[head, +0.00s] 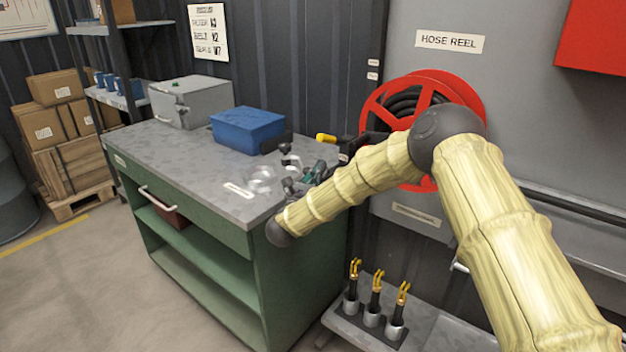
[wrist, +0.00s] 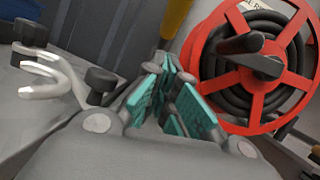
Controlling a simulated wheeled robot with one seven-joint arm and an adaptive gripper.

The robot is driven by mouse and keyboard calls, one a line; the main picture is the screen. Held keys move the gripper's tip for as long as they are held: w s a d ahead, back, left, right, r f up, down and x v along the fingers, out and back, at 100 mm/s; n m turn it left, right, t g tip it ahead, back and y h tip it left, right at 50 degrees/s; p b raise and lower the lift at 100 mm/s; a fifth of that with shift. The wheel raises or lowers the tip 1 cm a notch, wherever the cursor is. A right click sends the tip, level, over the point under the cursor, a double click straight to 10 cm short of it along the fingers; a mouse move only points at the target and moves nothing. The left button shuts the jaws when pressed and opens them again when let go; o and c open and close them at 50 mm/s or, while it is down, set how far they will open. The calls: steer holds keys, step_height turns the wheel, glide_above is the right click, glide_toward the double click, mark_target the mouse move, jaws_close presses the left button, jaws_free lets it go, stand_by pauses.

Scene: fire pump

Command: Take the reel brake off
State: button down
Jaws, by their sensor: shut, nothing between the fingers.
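The hose reel (head: 372,106) is a red spoked wheel with black hose, mounted on the grey panel under a HOSE REEL label (head: 449,41). My arm hides part of it. In the wrist view the reel (wrist: 268,112) fills the right side, with a dark crank-like handle (wrist: 240,44) in front of its hub. A yellow-handled lever (head: 326,138) sticks out left of the reel; its yellow part (wrist: 176,18) shows beyond my fingers. I cannot tell if it is the brake. My gripper (head: 318,172), with teal finger pads (wrist: 172,92), is shut and empty over the bench's right end, apart from the lever.
The green workbench (head: 160,158) carries a blue bin (head: 247,130), a grey box (head: 190,102) and a clear dish (head: 260,178). A pale hooked piece (wrist: 48,75) is close left of my gripper. Several yellow-hooked tools (head: 375,300) stand on a low shelf. A red cabinet (head: 595,35) hangs upper right.

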mark_target(333, 141)
steer(key=shift+w+d+r+p, duration=0.2)
steer(key=shift+w+r, duration=0.25)
steer(key=shift+r, duration=0.2)
steer(key=shift+w+d+r+p, duration=0.1)
steer(key=shift+w+r+p, duration=0.1)
steer(key=shift+w+r, duration=0.35)
steer(key=shift+w+d+r+p, duration=0.1)
steer(key=shift+w+r+p, duration=0.15)
steer(key=shift+r, duration=0.5)
